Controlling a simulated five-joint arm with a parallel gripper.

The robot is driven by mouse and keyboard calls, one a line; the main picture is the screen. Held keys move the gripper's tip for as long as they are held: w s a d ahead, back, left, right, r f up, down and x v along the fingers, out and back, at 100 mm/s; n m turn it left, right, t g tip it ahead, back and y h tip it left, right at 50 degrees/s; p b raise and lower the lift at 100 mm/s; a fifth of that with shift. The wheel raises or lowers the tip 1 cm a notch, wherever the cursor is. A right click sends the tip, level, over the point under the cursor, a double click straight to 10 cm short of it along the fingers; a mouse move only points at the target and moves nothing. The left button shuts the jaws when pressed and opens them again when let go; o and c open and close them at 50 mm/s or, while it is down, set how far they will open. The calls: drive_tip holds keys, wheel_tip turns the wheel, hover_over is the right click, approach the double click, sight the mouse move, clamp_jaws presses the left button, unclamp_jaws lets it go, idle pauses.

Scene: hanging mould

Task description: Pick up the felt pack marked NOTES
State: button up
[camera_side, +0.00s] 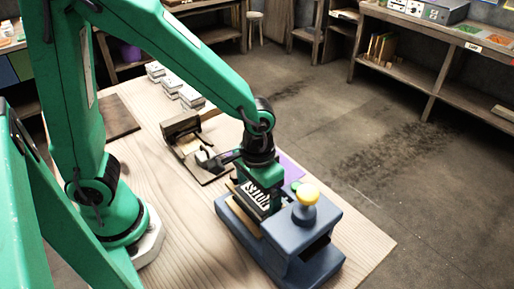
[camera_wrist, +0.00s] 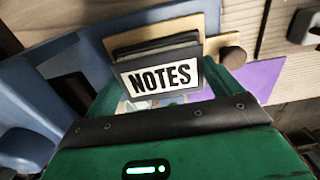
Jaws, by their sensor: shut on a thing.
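The felt pack marked NOTES (camera_wrist: 160,77) shows in the wrist view as dark layers with a white, black-lettered label facing me. Its label also shows in the side view (camera_side: 256,194). My gripper (camera_side: 262,184) is shut on the pack, over the left part of a blue device (camera_side: 312,240) with a yellow knob. The pack stands roughly upright, with a tan board (camera_wrist: 150,38) behind it in the wrist view. My gripper's body hides the lower part of the pack, and I cannot tell whether the pack touches the device.
A purple sheet (camera_side: 291,168) lies behind the device. A dark wooden holder (camera_side: 181,128) and several pale stacked blocks (camera_side: 172,82) stand farther back on the wooden table (camera_side: 160,185). The table's right edge drops to open floor.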

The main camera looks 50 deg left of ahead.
sight(258, 195)
wheel_tip(258, 195, up, 10)
idle(0.6)
idle(0.5)
